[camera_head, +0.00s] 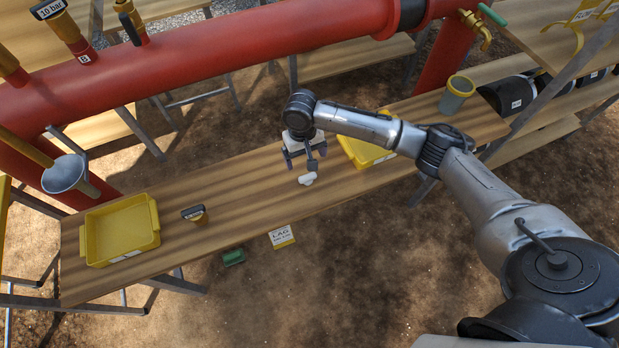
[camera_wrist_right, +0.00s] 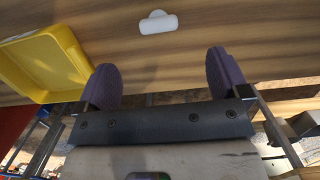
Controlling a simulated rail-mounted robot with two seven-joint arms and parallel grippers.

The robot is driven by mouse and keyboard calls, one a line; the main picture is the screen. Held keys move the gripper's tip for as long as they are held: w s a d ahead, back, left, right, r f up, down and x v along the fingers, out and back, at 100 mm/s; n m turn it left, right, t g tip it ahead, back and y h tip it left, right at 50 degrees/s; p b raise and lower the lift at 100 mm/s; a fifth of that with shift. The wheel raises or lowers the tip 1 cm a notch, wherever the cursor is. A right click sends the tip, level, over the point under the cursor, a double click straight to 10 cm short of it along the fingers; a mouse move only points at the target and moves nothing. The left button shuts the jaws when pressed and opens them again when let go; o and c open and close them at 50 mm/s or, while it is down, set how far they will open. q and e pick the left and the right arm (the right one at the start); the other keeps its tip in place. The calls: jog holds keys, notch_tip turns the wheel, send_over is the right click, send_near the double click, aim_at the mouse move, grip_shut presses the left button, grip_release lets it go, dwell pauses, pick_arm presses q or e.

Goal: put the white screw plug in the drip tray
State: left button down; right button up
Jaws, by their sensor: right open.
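The white screw plug (camera_head: 308,179) lies on the wooden bench below my right gripper. It also shows in the right wrist view (camera_wrist_right: 158,22), lying on the wood beyond the fingertips. My right gripper (camera_head: 301,164) is open and empty, its fingers pointing down near the plug; both fingers show in the wrist view (camera_wrist_right: 162,78). A yellow open tray (camera_head: 146,222) with a label stands at the left end of the bench and looks empty. A second yellow tray (camera_head: 372,158) is partly hidden behind my right arm. I cannot tell which one is the drip tray. My left gripper is not in view.
A grey cup with a yellow rim (camera_head: 456,95) stands at the bench's right end. A thick red pipe (camera_head: 220,50) runs behind the bench. The bench between plug and left tray is mostly clear.

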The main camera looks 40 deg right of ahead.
aim_at(307, 176)
jog(key=f, duration=0.2)
jog(key=f+b, duration=0.1)
jog(key=f, duration=0.1)
jog(key=shift+w+d, duration=0.2)
jog(key=f, duration=0.1)
jog(key=f+b, duration=0.1)
jog(key=f, duration=0.1)
jog(key=shift+s+a+f, duration=0.15)
jog(key=shift+s+a, duration=0.05)
jog(key=shift+s, duration=0.15)
pick_arm(q)
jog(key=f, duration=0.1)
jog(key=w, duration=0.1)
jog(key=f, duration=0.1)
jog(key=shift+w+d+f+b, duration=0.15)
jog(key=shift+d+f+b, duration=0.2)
jog(key=shift+b, duration=0.05)
pick_arm(e)
jog(key=shift+d+f, duration=0.1)
jog(key=shift+f, duration=0.35)
